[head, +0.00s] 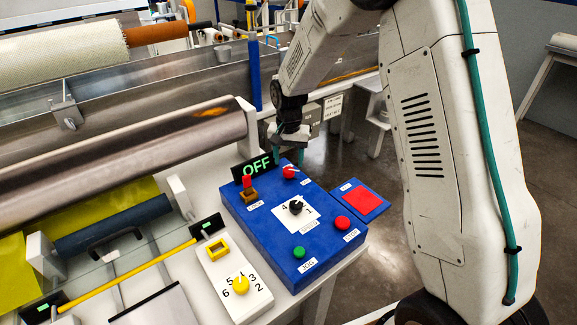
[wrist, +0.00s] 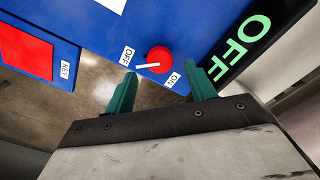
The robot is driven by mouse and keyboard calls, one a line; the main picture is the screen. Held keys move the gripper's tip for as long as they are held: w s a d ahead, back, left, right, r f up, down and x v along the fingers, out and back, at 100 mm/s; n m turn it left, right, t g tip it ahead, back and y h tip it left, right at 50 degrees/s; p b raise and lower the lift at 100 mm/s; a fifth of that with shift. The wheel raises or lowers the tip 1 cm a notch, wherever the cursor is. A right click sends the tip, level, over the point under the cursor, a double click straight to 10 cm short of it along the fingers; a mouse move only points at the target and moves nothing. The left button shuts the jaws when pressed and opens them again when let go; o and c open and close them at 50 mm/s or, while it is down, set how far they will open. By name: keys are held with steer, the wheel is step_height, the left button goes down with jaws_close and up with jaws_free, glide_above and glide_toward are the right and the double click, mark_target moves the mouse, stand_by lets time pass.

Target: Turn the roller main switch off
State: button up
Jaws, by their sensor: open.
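The roller main switch is a red round knob (wrist: 159,57) with a white pointer, on a blue control panel. In the wrist view its pointer lies toward the side of the OFF label (wrist: 127,56); the ON label (wrist: 174,80) is on the other side. In the head view the knob (head: 290,172) sits at the panel's far edge. The black display (head: 254,168) beside it reads OFF in green. My gripper (wrist: 165,72) is open, its two teal fingers apart on either side of the knob. In the head view my gripper (head: 289,157) is just above and behind the knob; contact cannot be told.
The blue panel (head: 240,222) also carries a red lever (head: 247,182), a black selector (head: 296,207), a green button (head: 298,252) and a red button (head: 342,222). A red pad (head: 359,200) is at right. A metal roller (head: 140,150) lies left.

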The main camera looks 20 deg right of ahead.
mark_target(289, 170)
steer(key=shift+r, duration=2)
steer(key=s+d+r+n, duration=0.1)
steer(key=s+r, duration=0.5)
steer(key=s, duration=0.6)
steer(key=s+d+r+n+t, duration=0.1)
steer(key=s+r, duration=0.5)
steer(key=s, duration=0.7)
steer(key=s+d+r+n, duration=0.1)
steer(key=s+r+n, duration=0.2)
steer(key=s, duration=1)
step_height(289, 170, up, 3)
steer(key=shift+d+r+n, duration=0.15)
steer(key=shift+d+n, duration=0.15)
